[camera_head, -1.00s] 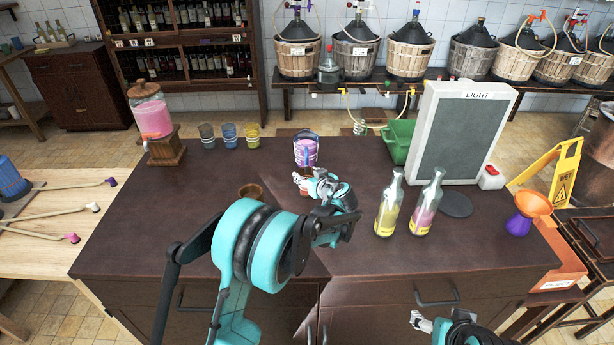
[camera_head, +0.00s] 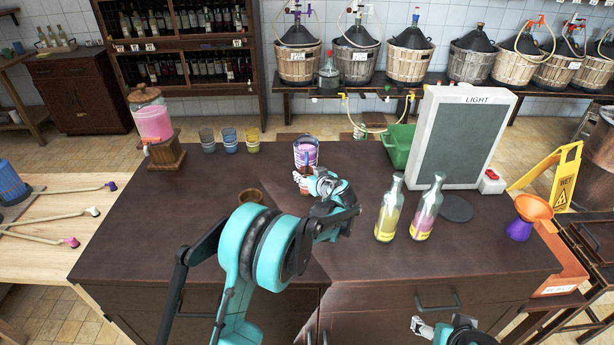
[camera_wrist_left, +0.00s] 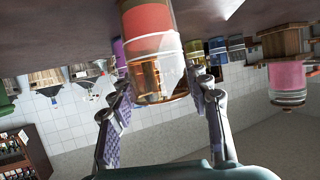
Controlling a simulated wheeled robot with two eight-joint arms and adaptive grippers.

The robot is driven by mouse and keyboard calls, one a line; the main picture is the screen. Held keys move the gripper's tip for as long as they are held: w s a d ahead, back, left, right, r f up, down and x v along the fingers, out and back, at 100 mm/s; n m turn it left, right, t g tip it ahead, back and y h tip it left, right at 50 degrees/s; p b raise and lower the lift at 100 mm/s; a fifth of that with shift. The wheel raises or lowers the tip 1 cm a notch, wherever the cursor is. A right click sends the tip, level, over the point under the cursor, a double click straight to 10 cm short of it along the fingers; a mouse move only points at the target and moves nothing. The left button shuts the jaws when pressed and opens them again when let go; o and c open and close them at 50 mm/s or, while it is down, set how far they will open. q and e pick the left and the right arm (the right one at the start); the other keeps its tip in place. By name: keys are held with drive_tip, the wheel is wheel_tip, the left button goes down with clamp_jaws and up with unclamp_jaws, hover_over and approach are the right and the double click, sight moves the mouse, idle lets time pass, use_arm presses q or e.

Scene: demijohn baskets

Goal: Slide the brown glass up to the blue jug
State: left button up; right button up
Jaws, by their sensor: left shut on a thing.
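The blue jug (camera_head: 306,152), with pink-purple contents, stands upright on the dark table near its far edge. The brown glass (camera_wrist_left: 158,82), amber with orange-red contents, fills the gap between my left fingers in the wrist view, which is upside down. My left gripper (camera_head: 306,182) is shut on it at table level, just on the near side of the jug. In the head view the fingers hide most of the glass, so I cannot tell whether it touches the jug. My right gripper (camera_head: 421,327) is low at the front edge, its opening unclear.
Two bottles (camera_head: 389,210) stand right of my left gripper. A green bin (camera_head: 398,145) and a light panel (camera_head: 458,135) are at the back right.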

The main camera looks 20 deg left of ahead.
use_arm(q)
drive_tip(key=shift+w+a, duration=0.15)
drive_tip(key=shift+w, duration=0.35)
drive_tip(key=shift+w+a, duration=0.25)
drive_tip(key=shift+w, duration=0.55)
drive_tip(key=o, duration=1.4)
drive_tip(key=shift+s+d, duration=0.1)
drive_tip(key=v, duration=1.1)
drive_tip(key=shift+s+d+r, duration=0.2)
drive_tip(key=shift+s, duration=0.15)
